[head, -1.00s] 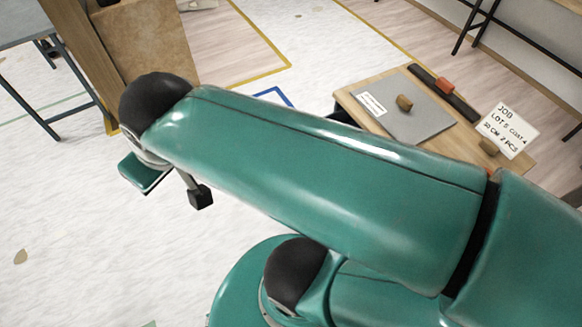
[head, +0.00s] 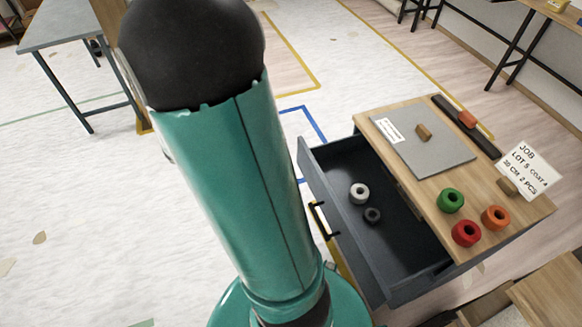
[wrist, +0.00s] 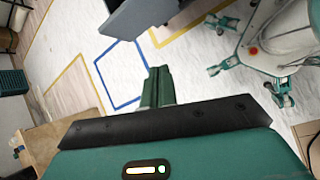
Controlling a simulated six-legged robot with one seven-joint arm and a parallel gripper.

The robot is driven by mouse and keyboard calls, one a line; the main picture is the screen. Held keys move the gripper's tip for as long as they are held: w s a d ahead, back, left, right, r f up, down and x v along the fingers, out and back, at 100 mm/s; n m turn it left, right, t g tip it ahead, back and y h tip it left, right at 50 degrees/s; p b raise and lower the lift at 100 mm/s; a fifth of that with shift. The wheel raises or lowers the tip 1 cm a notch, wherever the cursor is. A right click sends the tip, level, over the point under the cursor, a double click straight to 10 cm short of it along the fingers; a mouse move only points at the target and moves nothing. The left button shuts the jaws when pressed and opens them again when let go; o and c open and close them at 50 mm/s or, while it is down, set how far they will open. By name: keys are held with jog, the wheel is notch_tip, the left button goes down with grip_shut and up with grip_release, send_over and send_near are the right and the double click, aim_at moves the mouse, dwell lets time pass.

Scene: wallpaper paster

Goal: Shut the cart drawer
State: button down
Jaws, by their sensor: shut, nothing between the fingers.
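The cart (head: 520,205) stands at the right of the head view with a wooden top. Its dark grey drawer (head: 410,240) is pulled well out toward the left. My arm stands just left of the drawer front in the head view; my gripper is hidden there. In the wrist view my gripper (wrist: 157,84) is shut and empty above the floor. A grey panel near the top there may be the drawer; I cannot tell.
On the cart top are a grey mat (head: 440,150), green (head: 450,200), red (head: 466,233) and orange (head: 495,217) rolls, and a job card (head: 524,170). A grey table (head: 75,24) stands at upper left.

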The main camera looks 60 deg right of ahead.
jog(key=s+d+f+n+g, duration=0.2)
jog(key=s+d+f+n, duration=0.35)
jog(key=f, duration=0.55)
jog(key=m, duration=0.2)
send_near(318, 187)
jog(key=shift+n+h, duration=0.25)
jog(key=shift+h, duration=0.05)
jog(key=shift+f+x, duration=0.25)
jog(key=shift+x, duration=2.75)
jog(key=shift+w+a, duration=0.15)
jog(key=s+d, duration=1.5)
jog(key=d, duration=0.2)
